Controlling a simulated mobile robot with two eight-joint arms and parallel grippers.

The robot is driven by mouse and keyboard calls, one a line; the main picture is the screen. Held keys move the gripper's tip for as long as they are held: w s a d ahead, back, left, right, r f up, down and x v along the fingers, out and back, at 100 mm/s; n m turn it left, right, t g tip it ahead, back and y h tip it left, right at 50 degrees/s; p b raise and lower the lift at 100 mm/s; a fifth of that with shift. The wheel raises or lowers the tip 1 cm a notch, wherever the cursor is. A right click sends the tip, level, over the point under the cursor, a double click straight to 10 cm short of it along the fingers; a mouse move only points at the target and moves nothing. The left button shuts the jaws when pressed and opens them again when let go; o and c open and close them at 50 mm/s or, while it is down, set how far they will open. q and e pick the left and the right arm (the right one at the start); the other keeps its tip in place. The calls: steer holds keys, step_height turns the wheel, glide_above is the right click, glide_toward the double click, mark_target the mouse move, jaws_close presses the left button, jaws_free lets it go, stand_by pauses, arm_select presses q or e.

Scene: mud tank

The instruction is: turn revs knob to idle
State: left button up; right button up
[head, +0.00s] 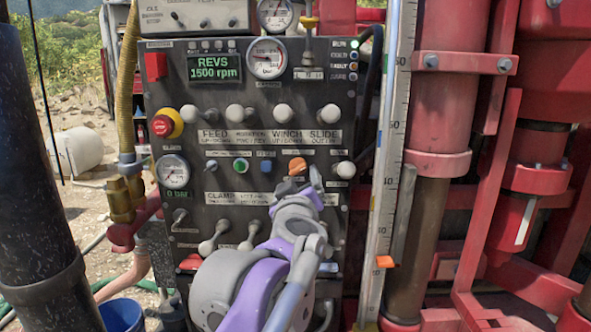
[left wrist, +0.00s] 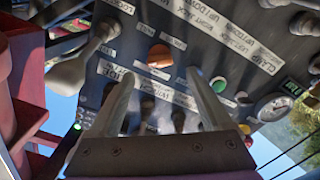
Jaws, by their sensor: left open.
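The revs knob appears to be the orange knob (head: 297,165) on the dark control panel; its label is too small to read. The display (head: 215,69) reads REVS 1500 rpm. My left gripper (head: 314,179) is just below and right of the orange knob in the head view. In the left wrist view, the orange knob (left wrist: 160,56) lies beyond and between the tips of my open gripper (left wrist: 163,80), with nothing held. Whether a finger touches the knob, I cannot tell. My right gripper is not in view.
A green button (head: 240,166) and a blue button (head: 266,166) sit left of the orange knob. A white-tipped lever (head: 345,170) is at its right. A red emergency button (head: 163,125) is at the left. Levers (head: 282,113) line the row above.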

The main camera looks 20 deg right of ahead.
mark_target(298, 172)
arm_select(q)
steer(key=p+x, duration=0.1)
steer(key=x, duration=0.5)
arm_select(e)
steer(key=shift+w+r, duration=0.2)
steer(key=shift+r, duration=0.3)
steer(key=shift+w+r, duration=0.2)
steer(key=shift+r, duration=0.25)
arm_select(q)
steer(key=shift+c, duration=0.3)
jaws_close()
steer(key=shift+n, duration=0.3)
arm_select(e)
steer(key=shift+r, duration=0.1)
arm_select(q)
steer(key=n+p, duration=0.1)
steer(key=n, duration=0.3)
steer(key=shift+n, duration=0.4)
steer(key=n+p, duration=0.1)
steer(key=n, duration=0.5)
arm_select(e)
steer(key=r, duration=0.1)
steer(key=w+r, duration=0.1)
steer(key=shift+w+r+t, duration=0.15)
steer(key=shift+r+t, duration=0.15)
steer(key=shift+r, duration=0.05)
